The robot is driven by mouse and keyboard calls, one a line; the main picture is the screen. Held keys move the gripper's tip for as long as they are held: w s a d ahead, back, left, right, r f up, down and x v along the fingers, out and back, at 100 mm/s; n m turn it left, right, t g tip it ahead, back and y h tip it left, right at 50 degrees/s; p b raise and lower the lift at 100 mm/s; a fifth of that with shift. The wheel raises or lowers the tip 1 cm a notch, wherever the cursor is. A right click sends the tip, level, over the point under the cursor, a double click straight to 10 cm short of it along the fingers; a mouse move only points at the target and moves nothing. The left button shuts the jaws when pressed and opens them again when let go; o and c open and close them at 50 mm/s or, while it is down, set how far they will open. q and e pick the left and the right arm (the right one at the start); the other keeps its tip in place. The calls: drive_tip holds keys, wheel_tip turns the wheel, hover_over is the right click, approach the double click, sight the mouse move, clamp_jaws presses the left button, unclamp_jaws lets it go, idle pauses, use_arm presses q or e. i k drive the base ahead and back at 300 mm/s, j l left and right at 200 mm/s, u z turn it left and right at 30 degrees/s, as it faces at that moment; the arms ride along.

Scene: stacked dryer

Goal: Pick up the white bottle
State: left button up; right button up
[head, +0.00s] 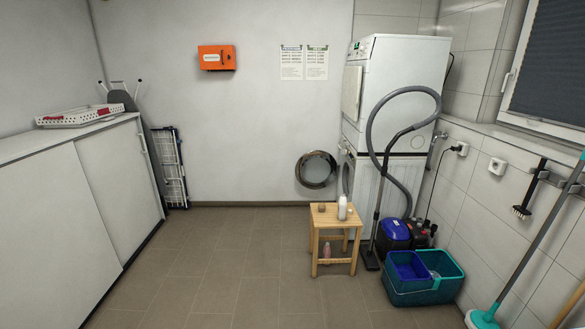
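The white bottle (342,208) stands upright on top of a small wooden stool (328,218). It is near the right side of the stool's top. A small brownish round object (321,207) sits on the stool to its left. A pinkish bottle (326,251) stands lower down, within the stool's legs. Neither of my grippers shows in the head view.
Behind the stool are the stacked white dryer (398,85) and an open round door (316,170). A vacuum cleaner (395,233) with a grey hose and a teal bucket (425,292) stand to the right. A white cabinet (115,195) lines the left. The floor (220,265) before the stool is clear.

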sight(342, 205)
drive_tip(key=i+j+z, duration=0.3)
drive_tip(key=i, duration=0.2)
drive_tip(key=i+j+z, duration=0.25)
drive_tip(key=i+j, duration=0.2)
drive_tip(key=i, duration=0.05)
